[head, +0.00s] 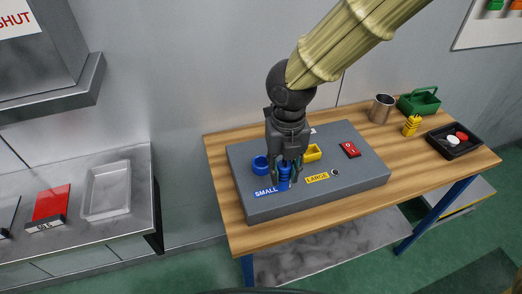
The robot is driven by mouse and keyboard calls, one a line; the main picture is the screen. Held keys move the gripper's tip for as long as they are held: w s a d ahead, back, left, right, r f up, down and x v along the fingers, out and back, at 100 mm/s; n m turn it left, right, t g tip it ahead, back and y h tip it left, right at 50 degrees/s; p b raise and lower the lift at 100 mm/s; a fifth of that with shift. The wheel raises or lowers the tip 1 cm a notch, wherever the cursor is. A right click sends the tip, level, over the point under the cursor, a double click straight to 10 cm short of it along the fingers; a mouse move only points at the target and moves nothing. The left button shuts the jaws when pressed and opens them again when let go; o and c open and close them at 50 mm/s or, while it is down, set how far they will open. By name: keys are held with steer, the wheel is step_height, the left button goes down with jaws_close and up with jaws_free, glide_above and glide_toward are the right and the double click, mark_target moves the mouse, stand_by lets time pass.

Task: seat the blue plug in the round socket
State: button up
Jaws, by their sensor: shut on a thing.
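My gripper (287,170) points down over the grey panel (350,185) on the wooden table, with its fingers closed around the blue plug (284,182). The plug is upright, and its lower end is at the panel's top face, just right of the blue SMALL label (265,191). I cannot tell whether it touches the panel or is in a hole; the socket beneath it is hidden. A small round hole (335,172) shows right of the yellow LARGE label (317,178).
A blue ring-shaped part (260,165), a yellow part (313,152) and a red switch (350,149) stand on the panel. To the right are a metal cup (382,108), a yellow plug (412,125), a green carrier (418,103) and a black tray (442,147).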

steer(key=w+a+p, duration=0.1)
steer(key=w, duration=0.2)
steer(key=w+a+p, duration=0.1)
steer(key=w+a, duration=0.1)
steer(key=w, duration=0.1)
steer(key=w+a+f, duration=0.1)
steer(key=w+a, duration=0.1)
steer(key=w, duration=0.1)
steer(key=shift+w+f+p, duration=0.1)
steer(key=shift+w+p, duration=0.25)
steer(key=shift+p, duration=0.05)
steer(key=shift+f+p, duration=0.45)
steer(key=shift+f, duration=1.2)
steer(key=shift+f, duration=0.15)
steer(key=o, duration=1)
steer(key=shift+o, duration=0.2)
step_height(320, 180, up, 12)
steer(key=b, duration=0.2)
